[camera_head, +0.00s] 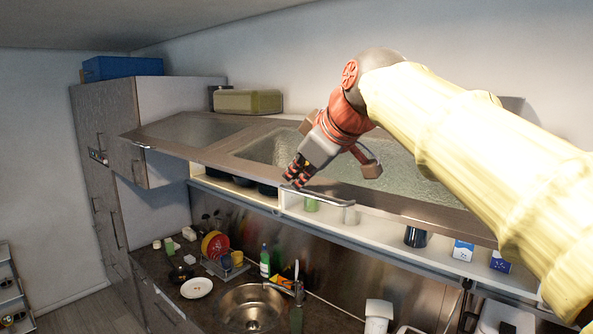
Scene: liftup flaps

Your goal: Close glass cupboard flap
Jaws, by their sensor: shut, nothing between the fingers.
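The glass cupboard flaps have brown-grey frames and are raised, sticking outward above the open wall cupboard. The left flap (160,131) tilts out over the left compartments. The larger right flap (229,150) has a textured glass pane (262,148), partly hidden behind my arm. A metal bar handle (325,200) sits at the right flap's front edge. My gripper (292,184), with dark and red fingers, is shut and empty. It appears over the right flap's front edge, by the left end of the handle; I cannot tell whether it touches.
The open cupboard shelf (375,228) holds a dark mug (415,237), blue-white cartons (463,250) and bowls. Below are a counter with a round sink (254,308), a dish rack and bottles. A tall cabinet (100,150) stands left. A yellowish box (248,101) sits on top.

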